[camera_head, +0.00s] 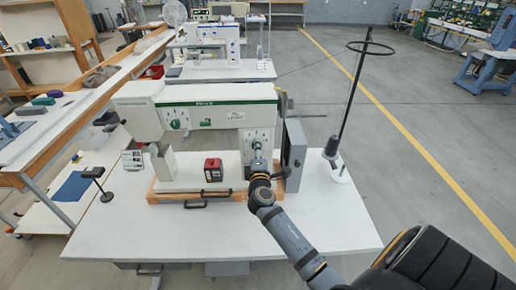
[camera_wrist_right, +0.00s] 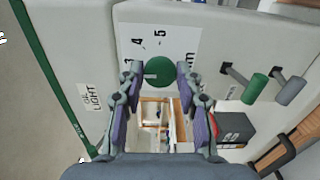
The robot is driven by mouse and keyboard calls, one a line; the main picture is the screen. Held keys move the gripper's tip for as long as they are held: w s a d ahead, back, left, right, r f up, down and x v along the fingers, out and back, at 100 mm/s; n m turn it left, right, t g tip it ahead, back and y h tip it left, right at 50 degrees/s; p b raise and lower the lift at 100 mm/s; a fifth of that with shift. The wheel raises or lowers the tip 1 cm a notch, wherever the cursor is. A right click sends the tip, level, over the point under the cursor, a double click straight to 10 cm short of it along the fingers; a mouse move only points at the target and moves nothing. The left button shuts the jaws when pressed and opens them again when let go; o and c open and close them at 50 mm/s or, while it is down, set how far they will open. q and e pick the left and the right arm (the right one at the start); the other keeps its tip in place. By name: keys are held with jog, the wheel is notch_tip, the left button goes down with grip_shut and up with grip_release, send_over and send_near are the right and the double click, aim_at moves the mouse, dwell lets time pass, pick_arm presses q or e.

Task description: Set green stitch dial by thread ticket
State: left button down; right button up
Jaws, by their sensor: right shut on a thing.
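The green stitch dial (camera_wrist_right: 158,69) is on the white sewing machine (camera_wrist_right: 190,25), beside a printed scale showing 3, 4 and 5. A small pale mark shows on its left part, but its exact reading is unclear. My right gripper (camera_wrist_right: 158,78) is shut on this dial, one finger on each side.
A green-knobbed lever (camera_wrist_right: 255,88) and a grey-knobbed lever (camera_wrist_right: 289,91) stick out close to my right fingers. A red and black box (camera_head: 213,170) stands on the machine bed. A thread stand (camera_head: 340,165) rises at right. The white table's front (camera_head: 190,235) is clear.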

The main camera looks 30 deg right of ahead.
jog(key=n+p, duration=0.2)
jog(key=n, duration=0.3)
jog(key=shift+r, duration=0.15)
jog(key=shift+n+p, duration=0.65)
jog(key=shift+n, duration=0.95)
jog(key=o, duration=1.1)
jog(key=v, duration=1.2)
